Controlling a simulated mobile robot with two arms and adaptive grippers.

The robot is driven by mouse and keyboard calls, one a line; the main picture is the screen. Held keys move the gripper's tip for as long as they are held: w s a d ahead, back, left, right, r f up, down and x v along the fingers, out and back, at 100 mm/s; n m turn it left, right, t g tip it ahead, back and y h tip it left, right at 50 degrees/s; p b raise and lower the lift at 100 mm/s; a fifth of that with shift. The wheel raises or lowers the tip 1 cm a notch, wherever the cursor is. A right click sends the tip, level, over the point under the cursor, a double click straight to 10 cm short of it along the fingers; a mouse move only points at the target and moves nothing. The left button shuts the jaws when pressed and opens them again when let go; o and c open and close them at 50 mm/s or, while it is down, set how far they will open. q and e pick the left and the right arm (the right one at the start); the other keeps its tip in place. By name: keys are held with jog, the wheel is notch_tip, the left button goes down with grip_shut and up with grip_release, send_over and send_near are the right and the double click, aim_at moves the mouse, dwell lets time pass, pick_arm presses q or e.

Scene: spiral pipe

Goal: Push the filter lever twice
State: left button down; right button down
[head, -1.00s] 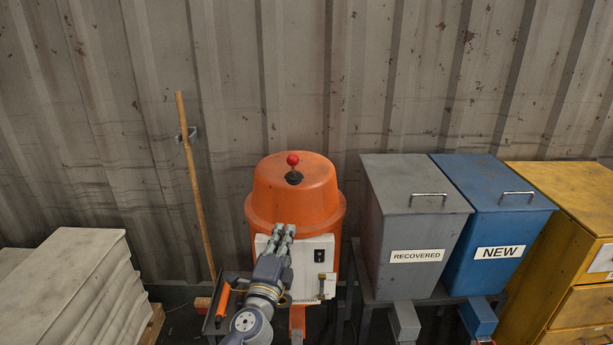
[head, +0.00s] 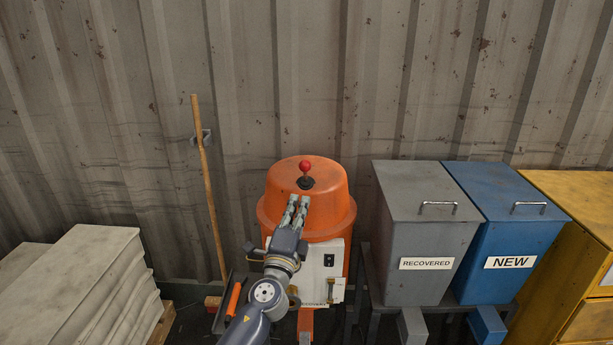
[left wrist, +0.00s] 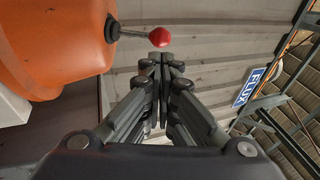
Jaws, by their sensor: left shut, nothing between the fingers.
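The filter lever (head: 305,168) is a short rod with a red ball knob, standing up from a dark boot on top of the orange drum (head: 330,215). In the left wrist view the red knob (left wrist: 159,37) and its rod stick out from the orange drum (left wrist: 55,40), just beyond and slightly left of my fingertips. My left gripper (head: 298,200) is shut and empty. Its fingertips are in front of the drum's upper part, below the lever in the head view, and appear apart from the knob. My right gripper is not in view.
A white control box (head: 322,272) is on the drum's front. Grey RECOVERED (head: 420,235) and blue NEW (head: 510,235) bins stand to the right, beside a yellow cabinet (head: 590,210). A wooden pole (head: 208,190) leans on the wall at left. Stacked bags (head: 85,270) lie far left.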

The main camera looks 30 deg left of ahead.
aim_at(305, 171)
pick_arm(q)
jog(key=p+x, duration=0.1)
jog(key=x, duration=0.8)
jog(key=shift+r, duration=0.1)
